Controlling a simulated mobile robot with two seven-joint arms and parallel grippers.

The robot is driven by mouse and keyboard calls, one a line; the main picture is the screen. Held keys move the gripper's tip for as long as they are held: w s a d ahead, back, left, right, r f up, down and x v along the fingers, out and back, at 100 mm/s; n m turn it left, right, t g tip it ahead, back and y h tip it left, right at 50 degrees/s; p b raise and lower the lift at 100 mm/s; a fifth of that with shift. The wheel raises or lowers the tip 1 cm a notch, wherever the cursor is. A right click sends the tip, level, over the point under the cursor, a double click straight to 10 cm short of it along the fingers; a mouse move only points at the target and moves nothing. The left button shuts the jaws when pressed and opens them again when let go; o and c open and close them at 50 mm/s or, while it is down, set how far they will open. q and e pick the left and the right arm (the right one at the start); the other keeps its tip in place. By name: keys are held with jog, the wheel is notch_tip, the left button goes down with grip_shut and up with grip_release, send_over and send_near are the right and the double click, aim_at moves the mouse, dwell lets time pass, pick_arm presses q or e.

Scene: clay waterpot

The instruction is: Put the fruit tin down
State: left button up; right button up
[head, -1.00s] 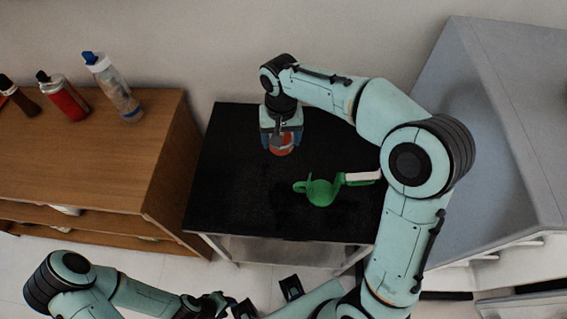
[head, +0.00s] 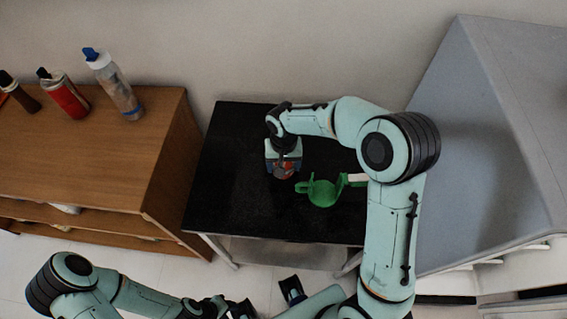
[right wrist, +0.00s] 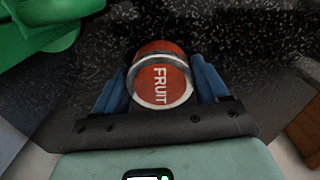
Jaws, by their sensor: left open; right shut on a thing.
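My right gripper (head: 284,160) is shut on the fruit tin (head: 284,171), over the black-topped table (head: 235,190). In the right wrist view the tin (right wrist: 160,82), red with a silver rim and the word FRUIT, sits between the two blue fingers (right wrist: 160,88). I cannot tell whether the tin touches the table top. A green watering pot (head: 321,192) stands just right of the tin, apart from it; part of its green body shows at the upper left of the right wrist view (right wrist: 40,25). My left gripper (head: 238,308) is open at the bottom edge, away from the table.
A wooden shelf unit (head: 90,165) at the left carries several bottles, among them a red one (head: 66,97) and a clear one with a blue cap (head: 115,88). A grey-blue cabinet (head: 475,150) stands at the right. The table's left part is clear.

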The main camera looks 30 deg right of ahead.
jog(key=o, duration=1.2)
jog(key=shift+f, duration=0.1)
